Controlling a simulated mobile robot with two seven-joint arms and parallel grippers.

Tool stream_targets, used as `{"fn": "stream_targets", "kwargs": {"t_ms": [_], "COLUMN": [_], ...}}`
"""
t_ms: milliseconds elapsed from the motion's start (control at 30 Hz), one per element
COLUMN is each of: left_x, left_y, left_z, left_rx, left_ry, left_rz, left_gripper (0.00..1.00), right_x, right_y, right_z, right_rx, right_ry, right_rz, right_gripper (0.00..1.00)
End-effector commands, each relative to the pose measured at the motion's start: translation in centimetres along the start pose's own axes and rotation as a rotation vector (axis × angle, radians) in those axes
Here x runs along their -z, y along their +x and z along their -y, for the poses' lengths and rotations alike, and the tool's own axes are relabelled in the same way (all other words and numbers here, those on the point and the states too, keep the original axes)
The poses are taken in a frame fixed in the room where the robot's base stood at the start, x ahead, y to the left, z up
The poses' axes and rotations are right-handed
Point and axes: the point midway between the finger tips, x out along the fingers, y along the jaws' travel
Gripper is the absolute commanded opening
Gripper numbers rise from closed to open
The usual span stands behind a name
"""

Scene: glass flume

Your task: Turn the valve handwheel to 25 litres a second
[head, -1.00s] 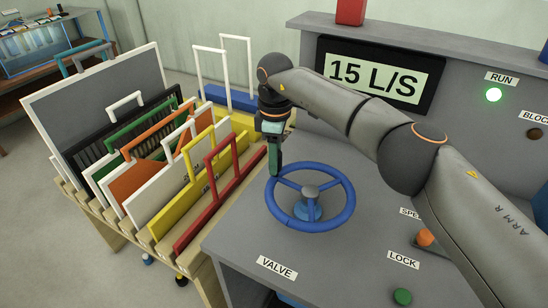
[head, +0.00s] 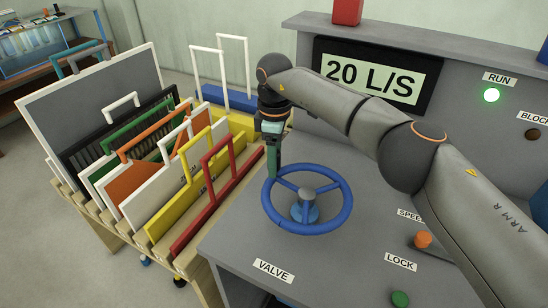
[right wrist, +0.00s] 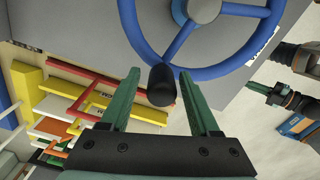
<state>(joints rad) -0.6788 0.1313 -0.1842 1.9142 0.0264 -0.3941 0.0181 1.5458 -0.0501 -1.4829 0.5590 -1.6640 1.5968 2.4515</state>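The blue valve handwheel (head: 346,212) lies flat on its hub on the grey console, above the VALVE label (head: 273,271). It has a black knob (right wrist: 162,86) on its rim. The display (head: 372,78) reads 20 L/S. My right gripper (head: 272,172) points down at the wheel's far left rim. In the right wrist view its green fingers (right wrist: 159,76) are apart, one on each side of the knob, with narrow gaps visible. In the head view the knob is hidden by the gripper. My left gripper (right wrist: 256,92) shows small at the right of the wrist view; its opening is unclear.
A rack of framed panels with handles, including a red one (head: 208,205), stands close left of the console.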

Motion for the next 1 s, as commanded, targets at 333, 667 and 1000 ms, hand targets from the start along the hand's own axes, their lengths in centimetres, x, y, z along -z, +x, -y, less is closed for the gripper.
{"fn": "stream_targets", "kwargs": {"t_ms": [333, 667, 1000], "left_x": [0.0, -0.5, 0.5], "left_y": [0.0, 0.4, -0.5], "left_z": [0.0, 0.0, 0.0], "left_rx": [0.0, 0.0, 0.0], "left_ry": [0.0, 0.0, 0.0], "left_rz": [0.0, 0.0, 0.0], "left_gripper": [0.0, 0.0, 0.0], "right_x": [0.2, 0.2, 0.1], "right_y": [-0.2, -5.9, -11.9], "right_z": [0.1, 0.1, 0.1], "right_rx": [0.002, -0.002, 0.002], "right_ry": [-0.001, 0.0, 0.0], "right_rz": [-0.003, -0.004, -0.001], "right_gripper": [0.69, 0.69, 0.69]}}
